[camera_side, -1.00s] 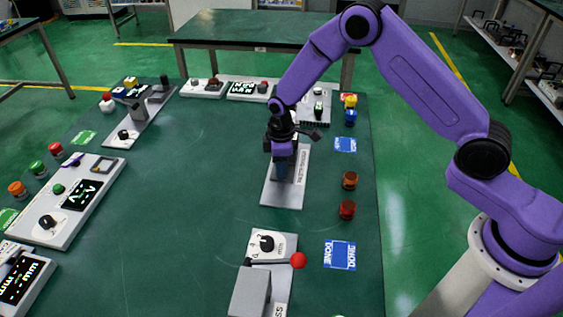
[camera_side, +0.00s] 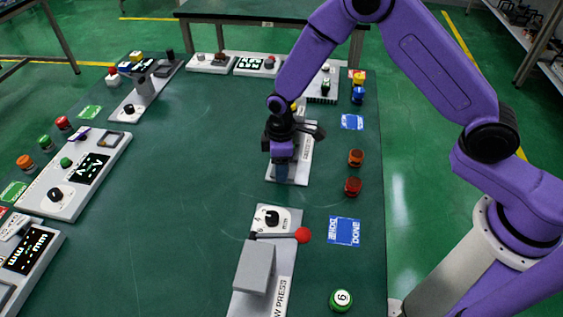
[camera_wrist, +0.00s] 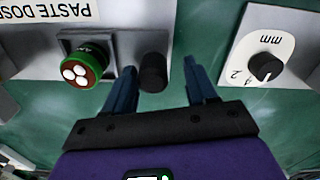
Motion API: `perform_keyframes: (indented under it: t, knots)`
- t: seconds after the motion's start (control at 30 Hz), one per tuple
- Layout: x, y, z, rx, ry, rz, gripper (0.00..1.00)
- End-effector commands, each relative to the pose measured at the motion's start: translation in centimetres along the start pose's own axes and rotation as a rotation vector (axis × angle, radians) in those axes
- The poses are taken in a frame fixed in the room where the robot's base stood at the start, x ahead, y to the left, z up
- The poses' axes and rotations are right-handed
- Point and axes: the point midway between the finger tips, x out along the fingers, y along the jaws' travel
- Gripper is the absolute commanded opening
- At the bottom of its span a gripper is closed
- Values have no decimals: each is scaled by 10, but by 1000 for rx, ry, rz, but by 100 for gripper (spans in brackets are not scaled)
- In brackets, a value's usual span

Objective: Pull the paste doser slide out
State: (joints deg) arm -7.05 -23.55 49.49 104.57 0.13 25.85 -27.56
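The paste doser (camera_side: 304,162) is a pale plate on the green table, its label upside down in the wrist view (camera_wrist: 52,11). In the wrist view, a green-rimmed round cup (camera_wrist: 87,66) with brown filling and white dots sits in a grey square holder. Beside it a black cylindrical knob (camera_wrist: 153,72) stands at the plate's edge. My gripper (camera_wrist: 161,88) is open, with blue fingers on either side of the knob and visible gaps. In the side view my gripper (camera_side: 281,174) is low at the doser's near end and hides part of it.
The press (camera_side: 256,266) with a red-ball lever (camera_side: 302,235) stands nearer the camera; its mm dial (camera_wrist: 264,67) is at right in the wrist view. Orange (camera_side: 356,158) and red jars (camera_side: 352,187) stand right of the doser. The table's middle is clear.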

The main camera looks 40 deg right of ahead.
Motion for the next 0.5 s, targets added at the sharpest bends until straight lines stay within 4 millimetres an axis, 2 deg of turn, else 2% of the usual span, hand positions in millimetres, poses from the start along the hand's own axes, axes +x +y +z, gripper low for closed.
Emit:
perform_keyframes:
  t: [0.13, 0.27, 0.5]
  knots:
    - [-2, 1, 1, 1, 0, 0, 57]
    - [-12, 2, 0, 2, 1, 1, 57]
    - [-55, 2, 0, 1, 4, 3, 57]
